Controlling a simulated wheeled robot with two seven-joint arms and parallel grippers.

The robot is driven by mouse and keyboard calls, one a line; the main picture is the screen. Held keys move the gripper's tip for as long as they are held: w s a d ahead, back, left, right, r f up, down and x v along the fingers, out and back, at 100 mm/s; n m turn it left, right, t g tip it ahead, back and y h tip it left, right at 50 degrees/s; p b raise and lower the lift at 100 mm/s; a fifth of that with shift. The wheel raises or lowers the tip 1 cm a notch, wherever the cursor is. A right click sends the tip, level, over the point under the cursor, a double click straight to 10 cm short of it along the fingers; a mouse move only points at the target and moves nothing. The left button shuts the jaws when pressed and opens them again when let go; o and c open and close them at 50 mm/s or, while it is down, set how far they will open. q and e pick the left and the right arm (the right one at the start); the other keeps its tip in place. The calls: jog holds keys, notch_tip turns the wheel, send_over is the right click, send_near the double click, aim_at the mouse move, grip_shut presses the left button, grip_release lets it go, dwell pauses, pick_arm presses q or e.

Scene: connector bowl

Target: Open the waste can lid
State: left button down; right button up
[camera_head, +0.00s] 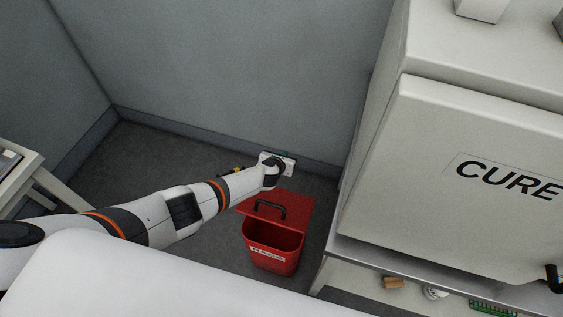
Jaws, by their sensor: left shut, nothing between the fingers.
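The red waste can (271,262) stands on the dark floor, with a white label on its front. Its red lid (290,207) carries a black handle (268,208). The can's front opening shows below the lid, so the lid is at least partly open; its exact angle is hard to tell. My left arm reaches in from the left, and my left gripper (281,158) is beyond the lid, near the back wall. It is shut and empty. Its fingertips are small and partly hidden by my wrist. My right gripper is out of view.
A large white cabinet marked CURE (455,190) stands on a metal table at the right, close to the can. Items lie on the shelf below. A pale table (25,165) is at the left edge. Grey walls close off the back.

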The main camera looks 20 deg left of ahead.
pick_arm(q)
jog(key=shift+s+r, duration=0.15)
jog(key=shift+s, duration=0.15)
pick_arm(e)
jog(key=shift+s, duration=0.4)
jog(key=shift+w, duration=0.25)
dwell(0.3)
